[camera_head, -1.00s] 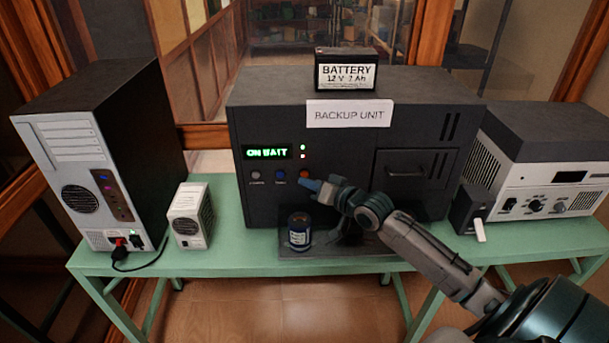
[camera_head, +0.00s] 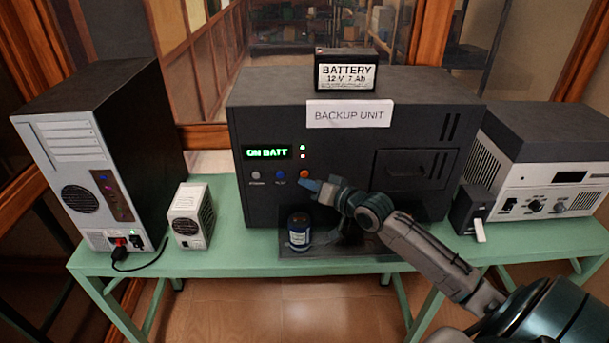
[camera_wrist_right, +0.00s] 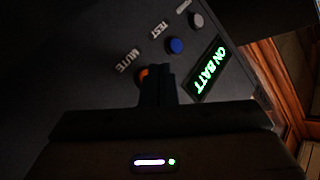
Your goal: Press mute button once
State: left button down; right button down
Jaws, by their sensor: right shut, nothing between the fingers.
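The dark backup unit (camera_head: 420,110) stands on the green table, with its display (camera_head: 267,152) reading "ON BATT". Below the display are a grey button (camera_head: 255,175), a blue button (camera_head: 280,175) and an orange button (camera_head: 304,174). In the right wrist view, the orange button (camera_wrist_right: 144,73) sits by the label MUTE, partly hidden by my fingers. The blue button (camera_wrist_right: 176,46) is by TEST. My right gripper (camera_head: 305,183) is shut and empty, its tips at or just in front of the orange button's lower edge; contact cannot be told. My left gripper is not in view.
A battery (camera_head: 346,72) sits on top of the unit. A small dark blue can (camera_head: 299,232) stands under my right gripper. A white heater-like box (camera_head: 190,216) and computer tower (camera_head: 97,160) stand left; a grey device (camera_head: 545,160) stands right. Bare table (camera_head: 235,258) lies left of the can.

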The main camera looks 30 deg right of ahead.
jog(key=shift+w, duration=0.1)
dwell(0.4)
jog(key=shift+w+d, duration=0.25)
jog(key=shift+w, duration=0.05)
jog(key=shift+w+d+b, duration=0.2)
jog(key=shift+w+b, duration=0.15)
jog(key=shift+b, duration=0.2)
dwell(0.5)
jog(key=shift+s+a+p, duration=0.45)
jog(key=shift+s+p, duration=0.3)
jog(key=shift+p, duration=0.2)
